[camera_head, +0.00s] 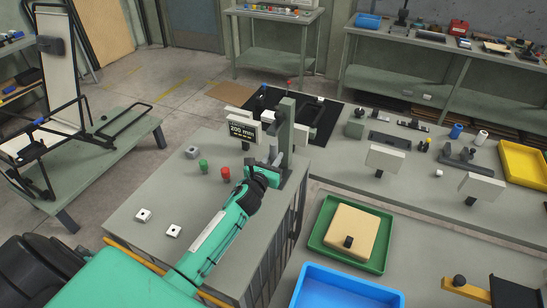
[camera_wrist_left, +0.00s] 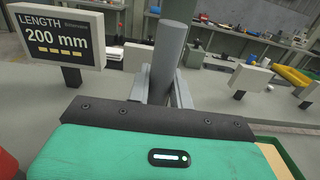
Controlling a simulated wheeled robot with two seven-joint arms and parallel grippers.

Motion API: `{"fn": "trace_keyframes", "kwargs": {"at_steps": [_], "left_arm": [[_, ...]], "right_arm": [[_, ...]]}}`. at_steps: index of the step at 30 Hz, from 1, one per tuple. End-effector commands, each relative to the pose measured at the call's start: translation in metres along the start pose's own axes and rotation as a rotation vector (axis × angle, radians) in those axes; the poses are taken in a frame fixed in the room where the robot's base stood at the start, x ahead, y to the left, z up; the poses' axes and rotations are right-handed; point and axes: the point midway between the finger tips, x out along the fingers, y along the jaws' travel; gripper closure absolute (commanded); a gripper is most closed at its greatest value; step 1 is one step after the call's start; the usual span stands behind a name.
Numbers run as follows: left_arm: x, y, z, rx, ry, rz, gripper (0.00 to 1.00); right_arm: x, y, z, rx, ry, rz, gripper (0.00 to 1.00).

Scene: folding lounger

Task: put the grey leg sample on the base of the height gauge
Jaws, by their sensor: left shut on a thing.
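My left arm reaches over the grey bench, and its left gripper (camera_head: 272,162) is at the foot of the height gauge (camera_head: 286,130). The gauge is a grey-green upright column. In the left wrist view a grey cylinder, the grey leg sample (camera_wrist_left: 168,60), stands up just beyond the gripper, slightly tilted in the picture. Whether the sample touches the gauge's base cannot be told. A display (camera_head: 242,130) beside it reads 200 mm; it also shows in the left wrist view (camera_wrist_left: 62,38). My right gripper is not in view.
Green (camera_head: 203,166) and red (camera_head: 226,173) buttons and small white blocks (camera_head: 143,215) are on the bench left of my arm. A green tray (camera_head: 317,243) with a beige block and a blue bin (camera_head: 340,290) are to the right. The bench's front left is mostly clear.

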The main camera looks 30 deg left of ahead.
Motion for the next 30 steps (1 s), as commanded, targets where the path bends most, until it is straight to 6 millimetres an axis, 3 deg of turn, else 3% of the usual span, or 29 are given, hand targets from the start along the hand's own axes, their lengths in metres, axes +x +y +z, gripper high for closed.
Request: {"fn": "trace_keyframes", "kwargs": {"at_steps": [5, 6, 9, 21, 30], "left_arm": [[0.0, 0.0, -0.003, 0.0, -0.001, 0.0, 1.0], [0.0, 0.0, -0.004, 0.0, 0.0, 0.0, 0.77], [0.0, 0.0, -0.002, 0.0, 0.0, 0.0, 0.57], [-0.001, 0.0, 0.001, 0.0, 0.0, 0.0, 0.57], [-0.051, 0.0, -0.004, 0.002, 0.001, -0.002, 0.57]], "right_arm": [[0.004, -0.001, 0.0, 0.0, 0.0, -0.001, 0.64], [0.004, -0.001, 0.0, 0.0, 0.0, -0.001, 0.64], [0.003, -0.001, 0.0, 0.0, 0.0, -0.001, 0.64], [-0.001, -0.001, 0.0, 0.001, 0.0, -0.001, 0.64], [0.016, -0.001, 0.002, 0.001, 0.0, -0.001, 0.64]]}}
